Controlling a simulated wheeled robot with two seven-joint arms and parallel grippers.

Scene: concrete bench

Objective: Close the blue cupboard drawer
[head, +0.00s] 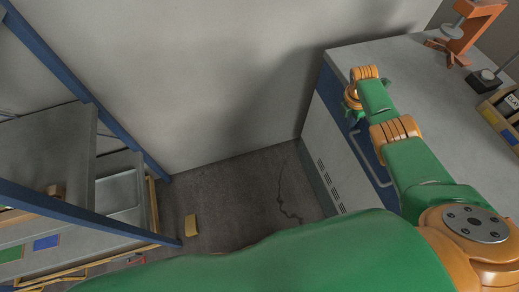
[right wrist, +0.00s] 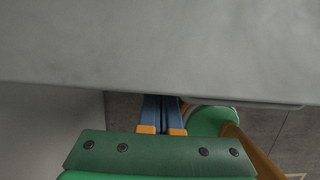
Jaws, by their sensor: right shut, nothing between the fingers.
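The blue cupboard drawer (head: 357,131) shows as a blue front below the edge of the concrete bench top, with a pale bar handle (head: 368,160). My arm covers part of it, and I cannot tell how far it stands out. My right gripper (head: 350,113) is at the bench edge near the far end of the blue front. In the right wrist view its blue fingers (right wrist: 162,101) are together and empty, pointing at the bench edge. Whether they touch the drawer is not clear. My left gripper is not in view.
The bench top (head: 435,80) carries an orange stand (head: 470,28), a small dark device (head: 484,80) and a box bin (head: 500,115). A blue-framed shelf rack (head: 130,150) stands at left.

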